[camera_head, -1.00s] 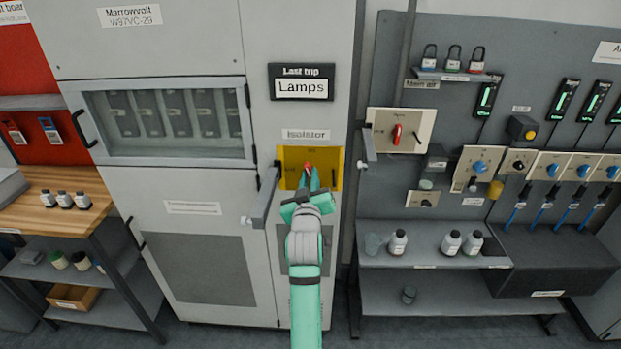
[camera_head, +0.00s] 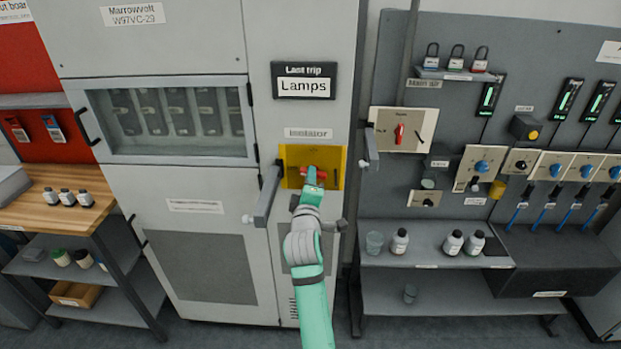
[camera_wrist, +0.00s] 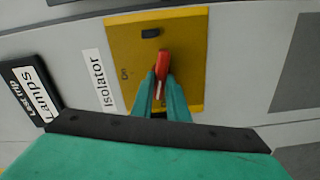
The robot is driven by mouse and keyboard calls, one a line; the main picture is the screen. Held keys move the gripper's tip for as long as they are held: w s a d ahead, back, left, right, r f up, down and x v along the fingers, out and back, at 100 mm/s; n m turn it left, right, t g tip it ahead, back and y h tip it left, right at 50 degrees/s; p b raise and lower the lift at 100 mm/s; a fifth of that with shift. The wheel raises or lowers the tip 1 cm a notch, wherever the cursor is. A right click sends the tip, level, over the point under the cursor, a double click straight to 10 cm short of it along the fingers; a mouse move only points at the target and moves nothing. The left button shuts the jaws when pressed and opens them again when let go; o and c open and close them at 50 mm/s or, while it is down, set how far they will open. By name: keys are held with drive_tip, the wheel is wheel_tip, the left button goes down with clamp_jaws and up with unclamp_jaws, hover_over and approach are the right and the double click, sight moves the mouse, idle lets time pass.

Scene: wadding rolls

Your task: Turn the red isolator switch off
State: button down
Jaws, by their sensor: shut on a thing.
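The isolator switch is a yellow plate (camera_head: 334,159) with a red handle (camera_head: 320,174), on the grey cabinet under the "Isolator" label (camera_head: 308,133). The handle lies roughly crosswise on the plate in the head view. My gripper (camera_head: 312,177) is in front of the plate, its fingers shut on the red handle. In the wrist view the two green fingers (camera_wrist: 163,93) lie either side of the red handle (camera_wrist: 163,62). An "On" mark (camera_wrist: 124,73) and a small dark block (camera_wrist: 150,33) show on the yellow plate (camera_wrist: 187,45). The fingers hide part of the handle.
A grey lever handle (camera_head: 267,196) juts out just left of the plate. Another (camera_head: 370,147) juts out to the right, beside a cream panel with a red switch (camera_head: 399,134). A "Last trip Lamps" sign (camera_head: 303,80) is above. Shelves with bottles stand right.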

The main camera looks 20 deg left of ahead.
drive_tip(key=shift+f+n, duration=0.15)
drive_tip(key=shift+n, duration=1.15)
drive_tip(key=c, duration=1.7)
unclamp_jaws()
drive_tip(key=v, duration=1)
drive_tip(key=shift+s+d, duration=0.1)
drive_tip(key=shift+s, duration=0.3)
